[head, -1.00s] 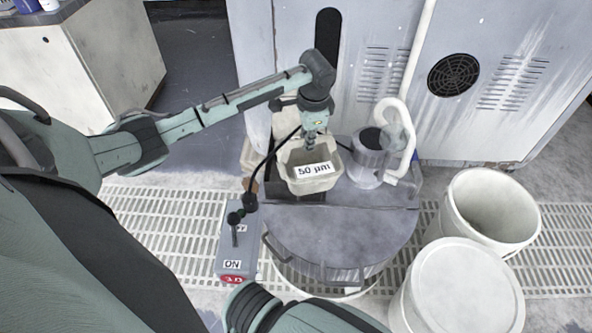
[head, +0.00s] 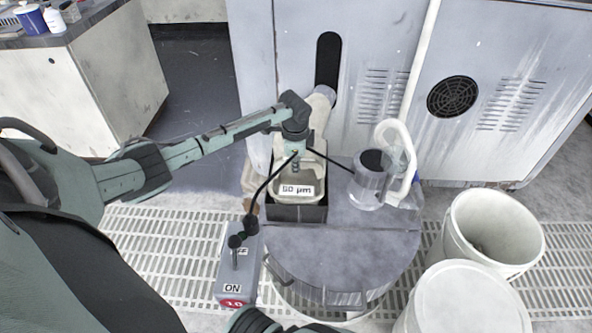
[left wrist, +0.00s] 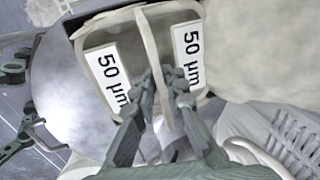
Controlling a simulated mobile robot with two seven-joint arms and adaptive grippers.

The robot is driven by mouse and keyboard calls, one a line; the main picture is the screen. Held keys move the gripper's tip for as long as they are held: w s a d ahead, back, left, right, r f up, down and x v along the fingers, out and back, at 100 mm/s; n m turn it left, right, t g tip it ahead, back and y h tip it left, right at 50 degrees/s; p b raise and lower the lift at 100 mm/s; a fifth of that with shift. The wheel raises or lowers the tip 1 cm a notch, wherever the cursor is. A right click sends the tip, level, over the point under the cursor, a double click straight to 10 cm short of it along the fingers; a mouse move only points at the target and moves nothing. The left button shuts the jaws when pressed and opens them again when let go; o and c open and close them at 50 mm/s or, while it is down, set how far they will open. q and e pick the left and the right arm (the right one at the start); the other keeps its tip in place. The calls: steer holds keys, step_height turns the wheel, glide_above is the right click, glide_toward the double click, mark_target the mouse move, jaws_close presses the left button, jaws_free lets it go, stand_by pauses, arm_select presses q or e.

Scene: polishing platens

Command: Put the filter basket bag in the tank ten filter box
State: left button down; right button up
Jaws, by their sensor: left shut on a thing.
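The filter basket bag (head: 289,178) is a pale beige basket with a "50 µm" label. My left gripper (head: 295,172) is shut on it from above. In the left wrist view the basket (left wrist: 140,32) shows two "50 µm" labels, and the fingers (left wrist: 160,85) close on its middle strap. The dark filter box (head: 297,214) sits on the tank top. The basket is over or partly inside it; the box's front wall hides its lower part, so its depth is unclear. My right gripper (left wrist: 45,105) appears open and empty at the left edge of the left wrist view.
The round grey tank lid (head: 345,255) lies in front of the box. A clear cylinder with a white hose (head: 370,185) stands right of it. A switch box (head: 237,275) is at left. Two white buckets (head: 490,230) stand at right. A grey machine cabinet (head: 380,60) is behind.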

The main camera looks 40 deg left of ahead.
mark_target(296, 182)
arm_select(q)
steer(key=shift+f, duration=1.05)
steer(key=c, duration=2)
jaws_free()
steer(key=shift+f, duration=0.1)
steer(key=o, duration=0.4)
steer(key=shift+o, duration=0.2)
arm_select(e)
steer(key=shift+w+d+r, duration=0.1)
steer(key=shift+w+r, duration=0.1)
steer(key=shift+r, duration=0.2)
arm_select(q)
step_height(296, 182, up, 12)
steer(key=s+d+p, duration=0.1)
steer(key=s, duration=0.1)
arm_select(e)
steer(key=f, duration=0.3)
steer(key=shift+s+f, duration=0.15)
steer(key=shift+s, duration=0.1)
arm_select(q)
steer(key=shift+d, duration=0.1)
